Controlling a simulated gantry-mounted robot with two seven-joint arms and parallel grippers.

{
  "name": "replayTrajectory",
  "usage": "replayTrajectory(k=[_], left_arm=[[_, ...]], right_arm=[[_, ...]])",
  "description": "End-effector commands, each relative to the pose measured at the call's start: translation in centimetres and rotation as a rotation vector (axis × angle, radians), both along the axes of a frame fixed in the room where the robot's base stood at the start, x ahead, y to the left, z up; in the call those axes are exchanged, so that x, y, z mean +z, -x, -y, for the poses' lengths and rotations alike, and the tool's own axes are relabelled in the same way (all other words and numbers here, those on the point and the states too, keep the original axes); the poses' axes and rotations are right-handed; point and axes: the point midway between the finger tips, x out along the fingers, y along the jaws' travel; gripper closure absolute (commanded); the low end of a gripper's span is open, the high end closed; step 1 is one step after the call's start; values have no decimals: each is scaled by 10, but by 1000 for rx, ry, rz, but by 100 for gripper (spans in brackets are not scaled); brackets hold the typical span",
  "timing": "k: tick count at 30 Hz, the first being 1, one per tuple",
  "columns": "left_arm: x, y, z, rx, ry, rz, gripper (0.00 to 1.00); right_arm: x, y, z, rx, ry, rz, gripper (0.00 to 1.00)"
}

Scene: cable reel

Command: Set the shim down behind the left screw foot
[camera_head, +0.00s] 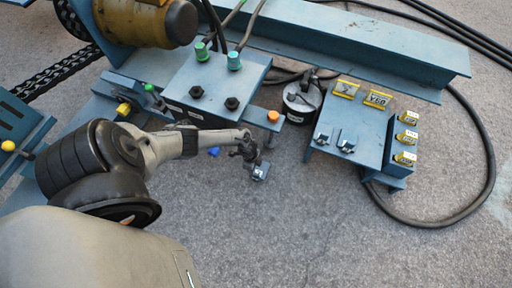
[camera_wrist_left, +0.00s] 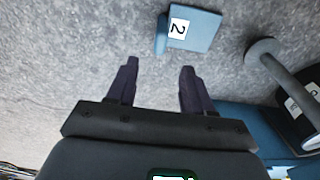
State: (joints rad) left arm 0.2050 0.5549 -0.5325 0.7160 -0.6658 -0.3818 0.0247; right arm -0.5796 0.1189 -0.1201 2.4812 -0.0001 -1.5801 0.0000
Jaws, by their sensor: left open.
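The shim (camera_wrist_left: 195,31) is a small blue plate with an upturned edge and a white tag marked 2. It lies on the grey ground, and in the head view it shows (camera_head: 261,172) just below the left gripper (camera_head: 251,158). In the wrist view the left gripper (camera_wrist_left: 159,68) is open and empty, its fingertips apart from the shim. A grey screw foot (camera_wrist_left: 265,52) with a round disc and a shaft stands right of the shim in that view. In the head view an orange-capped screw (camera_head: 273,116) is above the gripper. My right gripper is not seen.
A blue stand (camera_head: 360,125) with tagged plates and yellow labels is at the right. A black cable (camera_head: 488,150) loops around it. The blue reel frame (camera_head: 215,85) lies behind my left arm. The ground (camera_head: 300,230) in front is clear.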

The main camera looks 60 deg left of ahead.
Motion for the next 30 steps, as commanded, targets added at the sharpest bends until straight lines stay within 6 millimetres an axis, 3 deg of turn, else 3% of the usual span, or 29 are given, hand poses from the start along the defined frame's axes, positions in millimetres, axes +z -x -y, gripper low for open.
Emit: replayTrajectory(k=[5, 10, 15, 18, 24, 30], left_arm=[[4, -6, 37, -23, 3, 27, 49], [27, -17, 119, -27, 3, 97, 49], [91, -21, 193, 66, 2, 177, 49], [141, -17, 217, 165, 8, 211, 49], [245, 10, 224, 397, 28, 225, 49], [319, 45, 211, 578, 52, 202, 49]], right_arm=[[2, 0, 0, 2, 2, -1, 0], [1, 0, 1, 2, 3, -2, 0], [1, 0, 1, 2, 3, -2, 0], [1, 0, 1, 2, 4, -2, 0], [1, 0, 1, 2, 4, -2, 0], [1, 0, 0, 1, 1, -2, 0]])
